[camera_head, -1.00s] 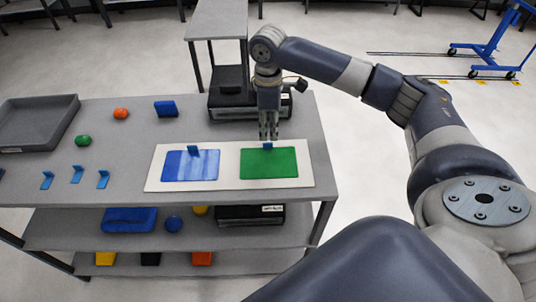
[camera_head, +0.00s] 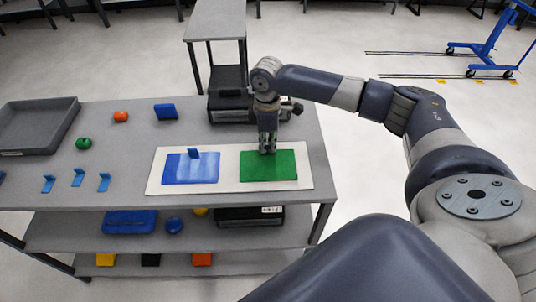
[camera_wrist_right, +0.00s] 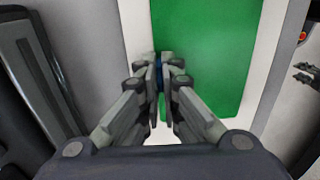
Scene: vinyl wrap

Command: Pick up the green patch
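The green patch (camera_head: 268,167) lies flat on the right part of a white board on the table. It also shows in the wrist view (camera_wrist_right: 208,50). My right gripper (camera_head: 267,151) points down at the patch's far edge and hides the small blue tab there. In the wrist view my right gripper (camera_wrist_right: 161,68) has its fingers close together, with the blue tab (camera_wrist_right: 158,76) between them. The fingers look shut on the tab. The patch shows no clear lift off the board. My left gripper is not in view.
A blue patch (camera_head: 190,170) with its own blue tab lies on the white board (camera_head: 229,183) to the left. A grey tray (camera_head: 38,150), a green ball (camera_head: 84,143), an orange ball (camera_head: 121,116) and several blue pieces are farther left. A black box stands behind my gripper.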

